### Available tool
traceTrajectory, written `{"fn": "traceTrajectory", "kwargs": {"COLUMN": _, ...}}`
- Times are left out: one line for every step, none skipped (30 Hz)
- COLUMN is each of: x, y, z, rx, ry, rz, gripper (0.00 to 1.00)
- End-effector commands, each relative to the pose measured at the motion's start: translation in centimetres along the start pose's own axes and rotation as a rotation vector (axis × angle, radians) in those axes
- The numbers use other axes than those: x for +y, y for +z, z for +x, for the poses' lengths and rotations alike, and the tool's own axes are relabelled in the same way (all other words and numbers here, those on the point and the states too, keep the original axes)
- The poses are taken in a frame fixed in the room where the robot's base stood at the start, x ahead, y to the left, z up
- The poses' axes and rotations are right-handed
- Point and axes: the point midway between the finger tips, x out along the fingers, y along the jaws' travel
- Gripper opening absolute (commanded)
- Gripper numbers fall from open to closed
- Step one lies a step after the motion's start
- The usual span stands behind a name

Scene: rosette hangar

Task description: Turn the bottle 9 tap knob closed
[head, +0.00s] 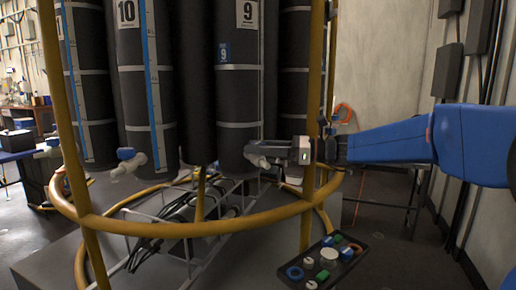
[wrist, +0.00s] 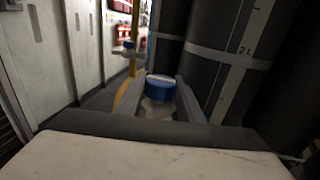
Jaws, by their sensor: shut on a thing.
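Bottle 9 (head: 238,95) is a tall dark cylinder with a white number label, standing inside the yellow ring frame. Its pale tap (head: 257,160) sticks out at the bottom right. My gripper (head: 270,150) reaches in from the right at the tap and hides the knob in the head view. In the wrist view the blue tap knob (wrist: 160,92) sits between the two fingers of my gripper (wrist: 170,85), which are shut on it. The white tap body (wrist: 157,110) shows just below the knob. The knob's exact angle is hard to tell.
Bottle 10 (head: 130,85) stands to the left with its own blue-knobbed tap (head: 127,154). A yellow ring rail (head: 190,229) and yellow uprights (head: 315,90) surround the bottles, one close to my gripper. A dark tray (head: 322,262) with small parts lies at the front.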

Motion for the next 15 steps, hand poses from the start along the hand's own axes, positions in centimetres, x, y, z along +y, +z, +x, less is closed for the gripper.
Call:
{"fn": "traceTrajectory", "kwargs": {"x": 0.02, "y": 0.01, "z": -0.01, "rx": 0.0, "ry": -0.004, "rz": 0.0, "gripper": 0.11}}
{"fn": "traceTrajectory", "kwargs": {"x": 0.03, "y": 0.01, "z": -0.01, "rx": 0.0, "ry": -0.008, "rz": 0.0, "gripper": 0.11}}
{"fn": "traceTrajectory", "kwargs": {"x": 0.05, "y": 0.01, "z": -0.01, "rx": 0.0, "ry": -0.015, "rz": 0.0, "gripper": 0.11}}
{"fn": "traceTrajectory", "kwargs": {"x": 0.08, "y": 0.03, "z": -0.01, "rx": 0.0, "ry": -0.022, "rz": 0.0, "gripper": 0.11}}
{"fn": "traceTrajectory", "kwargs": {"x": 0.09, "y": 0.04, "z": 0.0, "rx": -0.001, "ry": -0.03, "rz": 0.0, "gripper": 0.11}}
{"fn": "traceTrajectory", "kwargs": {"x": 0.08, "y": 0.05, "z": 0.0, "rx": -0.001, "ry": -0.045, "rz": 0.0, "gripper": 0.11}}
{"fn": "traceTrajectory", "kwargs": {"x": 0.11, "y": 0.06, "z": 0.01, "rx": -0.001, "ry": -0.056, "rz": 0.0, "gripper": 0.11}}
{"fn": "traceTrajectory", "kwargs": {"x": 0.12, "y": 0.04, "z": 0.0, "rx": 0.0, "ry": -0.071, "rz": 0.0, "gripper": 0.11}}
{"fn": "traceTrajectory", "kwargs": {"x": 0.19, "y": 0.05, "z": -0.01, "rx": 0.0, "ry": -0.092, "rz": 0.0, "gripper": 0.11}}
{"fn": "traceTrajectory", "kwargs": {"x": 0.17, "y": 0.07, "z": -0.01, "rx": -0.001, "ry": -0.111, "rz": 0.0, "gripper": 0.11}}
{"fn": "traceTrajectory", "kwargs": {"x": 0.17, "y": 0.07, "z": -0.01, "rx": -0.001, "ry": -0.131, "rz": 0.0, "gripper": 0.11}}
{"fn": "traceTrajectory", "kwargs": {"x": 0.21, "y": 0.05, "z": -0.01, "rx": 0.0, "ry": -0.159, "rz": -0.001, "gripper": 0.11}}
{"fn": "traceTrajectory", "kwargs": {"x": 0.27, "y": 0.08, "z": 0.01, "rx": -0.001, "ry": -0.182, "rz": -0.001, "gripper": 0.11}}
{"fn": "traceTrajectory", "kwargs": {"x": 0.28, "y": 0.08, "z": 0.04, "rx": 0.0, "ry": -0.205, "rz": 0.0, "gripper": 0.11}}
{"fn": "traceTrajectory", "kwargs": {"x": 0.29, "y": 0.07, "z": 0.03, "rx": -0.001, "ry": -0.241, "rz": 0.0, "gripper": 0.11}}
